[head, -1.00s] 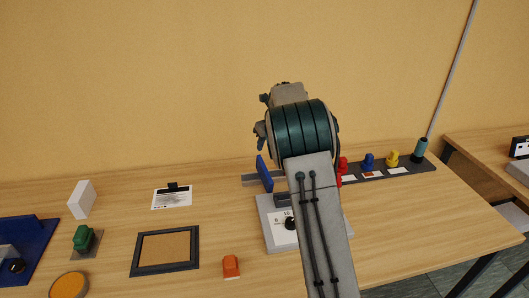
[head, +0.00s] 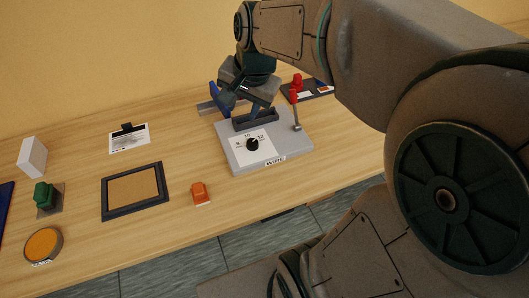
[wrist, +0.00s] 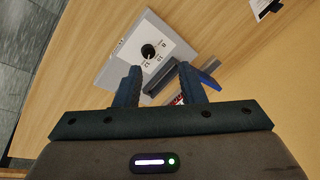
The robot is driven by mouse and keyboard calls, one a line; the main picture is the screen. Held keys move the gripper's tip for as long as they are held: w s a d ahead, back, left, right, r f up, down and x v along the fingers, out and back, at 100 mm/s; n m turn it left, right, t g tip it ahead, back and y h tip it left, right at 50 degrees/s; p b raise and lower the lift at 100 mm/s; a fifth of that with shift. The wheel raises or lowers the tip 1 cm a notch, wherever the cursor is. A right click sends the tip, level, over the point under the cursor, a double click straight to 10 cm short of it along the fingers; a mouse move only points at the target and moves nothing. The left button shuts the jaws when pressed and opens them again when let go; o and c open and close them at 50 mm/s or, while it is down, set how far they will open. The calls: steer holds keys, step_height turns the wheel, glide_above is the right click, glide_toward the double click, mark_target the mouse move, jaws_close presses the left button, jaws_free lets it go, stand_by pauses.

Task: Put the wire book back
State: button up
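I cannot pick out a thing marked as the wire book. A blue upright panel (head: 219,96), perhaps a book, stands at the back left of a grey machine (head: 290,150) labelled WIRE; it also shows in the wrist view (wrist: 208,76). The machine has a dark slotted bar (head: 256,121), a dial (head: 252,143) and a red-tipped lever (head: 294,98). My gripper (head: 247,104) points down above the bar, close to the blue panel, partly hiding it. In the wrist view my gripper (wrist: 159,68) is open, its fingers apart with nothing clearly held.
Left of the machine lie an orange object (head: 200,193), a dark-framed cork pad (head: 135,190) and a clipped card (head: 129,138). A green object (head: 44,196), a white block (head: 32,157) and an orange disc (head: 43,245) sit farther left. The front table edge is clear.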

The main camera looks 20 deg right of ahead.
steer(key=s+f+n+h, duration=0.1)
steer(key=s+f+n, duration=0.2)
steer(key=s+n, duration=0.5)
steer(key=s, duration=0.3)
steer(key=shift+s+d+f+n, duration=0.15)
steer(key=shift+s+f+n, duration=0.2)
steer(key=shift+s+n, duration=0.05)
steer(key=shift+o, duration=0.4)
steer(key=shift+w, duration=0.1)
steer(key=n+t+b, duration=0.1)
steer(key=n+b, duration=0.1)
steer(key=b, duration=0.2)
glide_above(214, 90)
steer(key=s, duration=0.6)
step_height(214, 90, down, 6)
steer(key=x, duration=0.2)
steer(key=p+x, duration=0.1)
steer(key=x, duration=0.1)
steer(key=d+x, duration=0.1)
steer(key=x, duration=0.2)
steer(key=shift+w+f, duration=0.1)
steer(key=shift+p+x, duration=1.15)
steer(key=shift+x, duration=1.5)
steer(key=shift+w+d, duration=0.15)
jaws_close()
